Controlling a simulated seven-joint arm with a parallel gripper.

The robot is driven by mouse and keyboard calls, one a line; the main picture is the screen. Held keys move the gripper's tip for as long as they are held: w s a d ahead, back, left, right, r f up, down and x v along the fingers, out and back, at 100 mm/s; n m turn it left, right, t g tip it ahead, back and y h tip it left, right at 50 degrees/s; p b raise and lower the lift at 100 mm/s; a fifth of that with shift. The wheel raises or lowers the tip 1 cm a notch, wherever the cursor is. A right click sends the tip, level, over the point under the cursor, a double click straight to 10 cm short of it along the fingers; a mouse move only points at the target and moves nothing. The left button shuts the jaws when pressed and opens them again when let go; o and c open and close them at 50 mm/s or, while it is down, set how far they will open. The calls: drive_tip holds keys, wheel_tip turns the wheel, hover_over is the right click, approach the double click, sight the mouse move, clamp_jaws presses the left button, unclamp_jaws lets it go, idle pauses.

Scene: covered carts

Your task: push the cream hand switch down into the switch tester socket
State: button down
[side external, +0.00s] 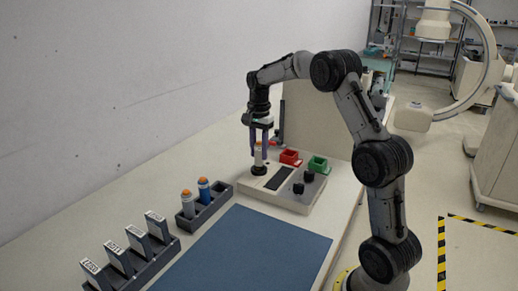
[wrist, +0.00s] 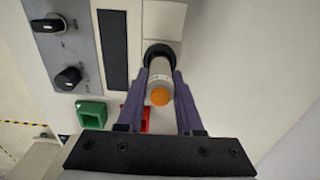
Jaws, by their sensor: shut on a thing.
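The cream hand switch (wrist: 160,82) has an orange button on its top end and stands between my gripper's fingers. My gripper (wrist: 161,88) is shut on it, with one purple finger on each side. In the side view the cream switch (side external: 258,154) is mostly hidden by the fingers of my gripper (side external: 259,158). Its lower end is at the black round socket (side external: 258,170) on the switch tester (side external: 285,189). The socket (wrist: 158,50) also shows in the wrist view. The switch looks roughly upright. I cannot tell how deep it sits.
The tester carries a dark strip, black knobs (side external: 308,177), a red square holder (side external: 290,157) and a green one (side external: 318,164). A dark rack (side external: 205,208) holds a grey switch (side external: 187,204) and a blue switch (side external: 204,191). Labelled grey blocks (side external: 115,256) stand front left, beside a blue mat (side external: 250,250).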

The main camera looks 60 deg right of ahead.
drive_tip(key=shift+f, duration=0.9)
drive_tip(key=shift+c, duration=2.4)
unclamp_jaws()
wheel_tip(320, 180, up, 14)
drive_tip(key=shift+f, duration=0.1)
